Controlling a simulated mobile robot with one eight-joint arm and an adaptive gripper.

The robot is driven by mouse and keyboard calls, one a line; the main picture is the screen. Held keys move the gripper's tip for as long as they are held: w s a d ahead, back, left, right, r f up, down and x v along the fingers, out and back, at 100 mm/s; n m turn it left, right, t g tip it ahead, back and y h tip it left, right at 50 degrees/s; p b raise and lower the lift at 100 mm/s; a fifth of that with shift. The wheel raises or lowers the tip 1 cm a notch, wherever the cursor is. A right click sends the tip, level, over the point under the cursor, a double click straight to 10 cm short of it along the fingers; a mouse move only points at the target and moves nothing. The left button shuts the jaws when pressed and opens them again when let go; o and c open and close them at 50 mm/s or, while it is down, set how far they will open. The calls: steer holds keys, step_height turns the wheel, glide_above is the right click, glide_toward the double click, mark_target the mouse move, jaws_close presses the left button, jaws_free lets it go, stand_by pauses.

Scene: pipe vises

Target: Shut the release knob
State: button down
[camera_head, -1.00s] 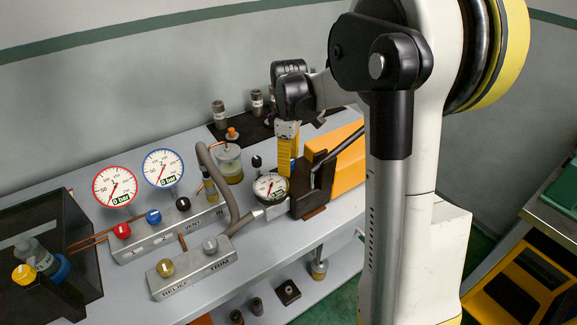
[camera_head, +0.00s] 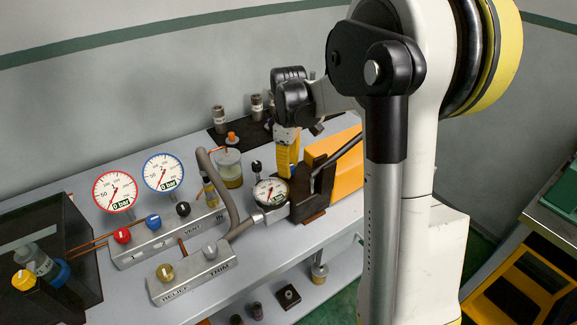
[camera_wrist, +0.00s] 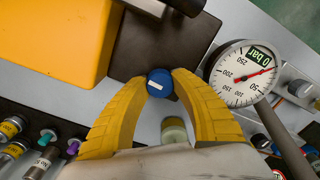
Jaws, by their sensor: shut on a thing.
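The release knob (camera_wrist: 160,83) is a small round blue knob with a white bar mark, in the wrist view beside the dark pump block (camera_wrist: 150,45). The bar lies nearly level in that view, tilted slightly. My gripper (camera_wrist: 162,75) has its two yellow fingers closed around the knob, one tip on each side. In the head view my gripper (camera_head: 287,158) points down at the near-left end of the orange pump body (camera_head: 346,170), behind the gauge; the knob is hidden there.
A round pump gauge (camera_head: 270,191) stands close to my fingers; it also shows in the wrist view (camera_wrist: 243,75). A black pump lever (camera_head: 338,150), a jar (camera_head: 229,168) and a grey hose (camera_head: 232,205) are nearby. Valve blocks with coloured knobs (camera_head: 168,235) stand left.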

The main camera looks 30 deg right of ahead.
steer(key=m+p, duration=0.1)
steer(key=m, duration=0.3)
steer(key=shift+r, duration=0.1)
steer(key=m+p, duration=0.1)
steer(key=m, duration=0.3)
steer(key=shift+m, duration=0.4)
steer(key=m+p, duration=0.1)
steer(key=m, duration=0.3)
steer(key=shift+m+p, duration=0.3)
steer(key=shift+m, duration=1.7)
steer(key=c, duration=1)
jaws_free()
steer(key=shift+c, duration=0.2)
